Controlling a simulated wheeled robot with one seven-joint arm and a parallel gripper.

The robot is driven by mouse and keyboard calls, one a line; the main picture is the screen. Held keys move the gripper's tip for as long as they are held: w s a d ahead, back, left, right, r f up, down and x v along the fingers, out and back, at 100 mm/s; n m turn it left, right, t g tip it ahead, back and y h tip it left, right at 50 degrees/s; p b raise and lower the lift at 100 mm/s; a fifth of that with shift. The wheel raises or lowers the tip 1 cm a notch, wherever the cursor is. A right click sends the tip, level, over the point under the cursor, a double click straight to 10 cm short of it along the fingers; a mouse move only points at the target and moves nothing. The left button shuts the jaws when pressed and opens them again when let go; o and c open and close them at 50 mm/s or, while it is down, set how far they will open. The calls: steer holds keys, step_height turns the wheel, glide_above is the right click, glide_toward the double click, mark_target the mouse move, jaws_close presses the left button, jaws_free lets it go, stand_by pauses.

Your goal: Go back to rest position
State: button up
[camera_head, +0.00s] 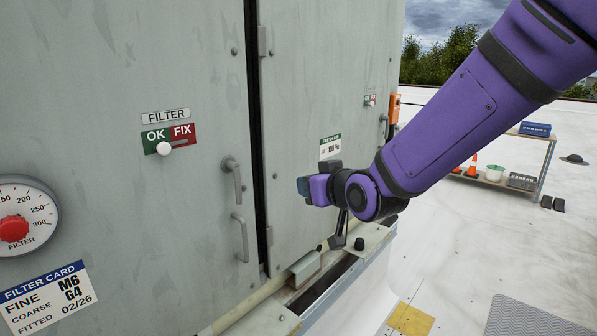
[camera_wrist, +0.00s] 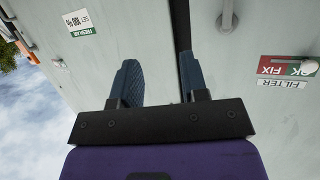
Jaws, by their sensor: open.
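My gripper (camera_head: 304,188) is at the end of my purple arm, in front of the right panel of the grey cooler cabinet (camera_head: 320,80). In the wrist view, its two blue-padded fingers (camera_wrist: 157,78) stand apart with nothing between them. The dark gap between the cabinet panels lies beyond the right finger. In the head view, the fingers are small and partly hidden by the wrist.
The FILTER slider (camera_head: 164,148), its knob at the OK side, a door handle (camera_head: 233,180), a lower handle (camera_head: 240,237) and a round gauge (camera_head: 14,229) are on the cabinet. A shelf cart (camera_head: 545,165) stands at right. The white roof (camera_head: 450,235) is largely clear.

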steer(key=s+d+r+m+g+h, duration=0.1)
steer(key=s+d+r+h, duration=0.15)
steer(key=s+d, duration=0.45)
steer(key=s+d+r+m+g+h, duration=0.2)
steer(key=s+d+r, duration=0.1)
steer(key=d, duration=0.8)
steer(key=s+d+m+g+h, duration=0.1)
steer(key=s+d+g, duration=0.1)
steer(key=s+d, duration=0.3)
steer(key=s+d+m+g+h, duration=0.1)
steer(key=s+d, duration=0.3)
steer(key=s, duration=0.8)
steer(key=shift+s+d+f+m+g+h, duration=0.2)
steer(key=shift+s+d+m+g+h, duration=0.15)
steer(key=shift+g, duration=0.35)
steer(key=shift+w, duration=0.1)
